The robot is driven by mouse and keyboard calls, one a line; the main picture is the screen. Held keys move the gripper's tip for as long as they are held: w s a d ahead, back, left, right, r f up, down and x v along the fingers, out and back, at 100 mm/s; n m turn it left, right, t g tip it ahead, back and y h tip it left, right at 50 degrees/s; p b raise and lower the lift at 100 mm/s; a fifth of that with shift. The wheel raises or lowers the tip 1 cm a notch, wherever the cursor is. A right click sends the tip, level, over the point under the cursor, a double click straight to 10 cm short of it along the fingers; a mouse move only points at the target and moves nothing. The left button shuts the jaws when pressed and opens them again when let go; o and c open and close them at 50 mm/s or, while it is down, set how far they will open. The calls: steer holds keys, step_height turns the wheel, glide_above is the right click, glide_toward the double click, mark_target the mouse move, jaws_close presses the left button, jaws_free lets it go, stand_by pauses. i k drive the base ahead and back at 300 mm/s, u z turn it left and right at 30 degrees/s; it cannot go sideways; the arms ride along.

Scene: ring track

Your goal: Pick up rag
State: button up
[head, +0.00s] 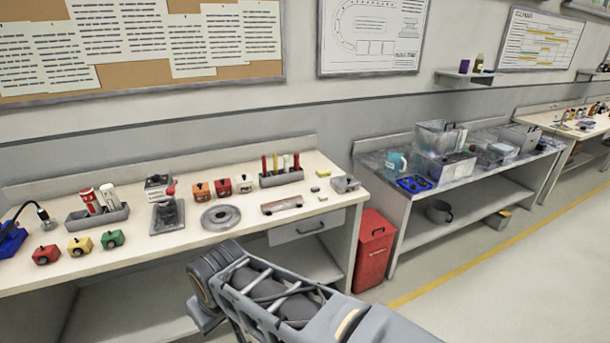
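On the near workbench (250,170) lie many small parts and tools, none clearly cloth. On the grey-topped bench (405,217) to the right, clear bins (438,138) hold contents too small to tell. My arm (285,300) reaches up from the bottom right into the lower middle, in front of the near workbench. Its gripper is not visible, so I cannot see whether it holds anything.
A red bin (375,250) stands on the floor between the two benches. A further workbench (562,122) stands at far right. Floor past the yellow line (480,260) is clear.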

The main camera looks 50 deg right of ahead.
mark_target(323, 173)
steer(key=z, duration=1.8)
steer(key=i, duration=1.8)
steer(key=u, duration=0.6)
